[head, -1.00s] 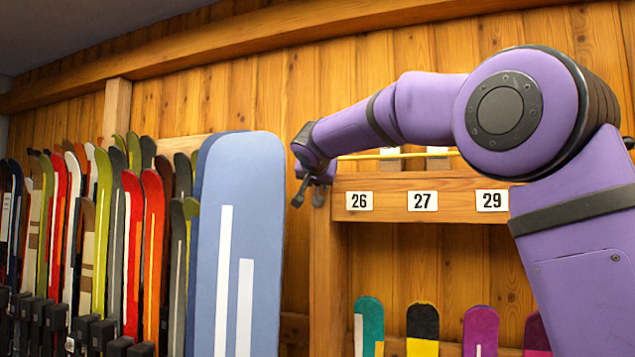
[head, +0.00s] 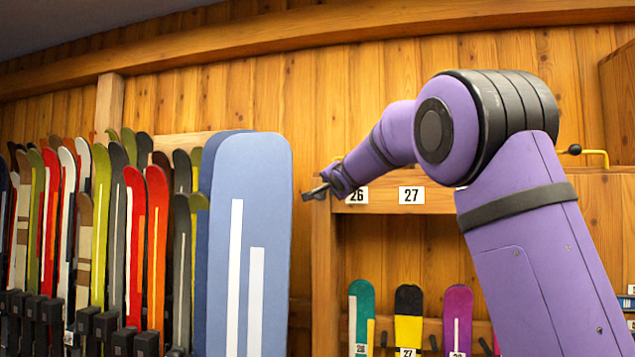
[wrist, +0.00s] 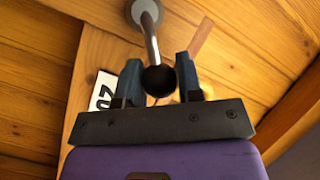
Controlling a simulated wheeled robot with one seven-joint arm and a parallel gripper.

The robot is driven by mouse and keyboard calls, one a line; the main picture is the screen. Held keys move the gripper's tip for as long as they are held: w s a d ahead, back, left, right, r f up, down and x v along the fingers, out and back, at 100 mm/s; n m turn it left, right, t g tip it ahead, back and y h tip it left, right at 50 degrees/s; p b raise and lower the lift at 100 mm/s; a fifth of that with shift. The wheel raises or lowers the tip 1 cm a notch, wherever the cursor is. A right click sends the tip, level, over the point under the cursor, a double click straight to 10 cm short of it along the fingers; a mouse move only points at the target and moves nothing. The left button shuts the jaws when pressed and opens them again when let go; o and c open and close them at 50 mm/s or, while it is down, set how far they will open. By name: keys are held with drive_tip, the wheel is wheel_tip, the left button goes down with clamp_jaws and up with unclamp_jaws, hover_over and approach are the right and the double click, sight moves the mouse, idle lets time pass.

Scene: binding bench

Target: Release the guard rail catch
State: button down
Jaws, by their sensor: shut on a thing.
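The catch shows in the wrist view as a grey metal lever (wrist: 149,38) with a black ball knob (wrist: 159,80) at its end, on a round mount on the wooden post. My gripper (wrist: 157,78) has one finger on each side of the knob and is shut on it. In the head view my gripper (head: 318,190) is at the top of the post, left of the number 26 plate. The catch cannot be made out there. A yellow rail (head: 597,154) with a black ball near its end shows at the right; its middle is hidden behind my arm.
A tall blue board (head: 271,190) stands close to the left of my gripper, with a row of skis further left. Below the numbered wooden beam (head: 447,200) several colourful snowboards hang in the rack. A number plate (wrist: 103,92) is beside my fingers.

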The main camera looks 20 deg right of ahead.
drive_tip(key=m, duration=0.1)
drive_tip(key=f+m+t, duration=0.1)
drive_tip(key=d+m, duration=0.1)
drive_tip(key=shift+s+f+m+t, duration=0.25)
drive_tip(key=shift+f+m+t, duration=0.05)
drive_tip(key=shift+f+t, duration=0.1)
drive_tip(key=shift+f+m+t, duration=0.5)
drive_tip(key=shift+f+m, duration=0.05)
drive_tip(key=shift+m, duration=0.55)
drive_tip(key=shift+a, duration=0.1)
drive_tip(key=c, duration=0.8)
unclamp_jaws()
drive_tip(key=shift+s, duration=0.1)
drive_tip(key=v, duration=1)
drive_tip(key=shift+s+a+f, duration=0.15)
drive_tip(key=shift+s+a, duration=0.05)
drive_tip(key=shift+s, duration=0.1)
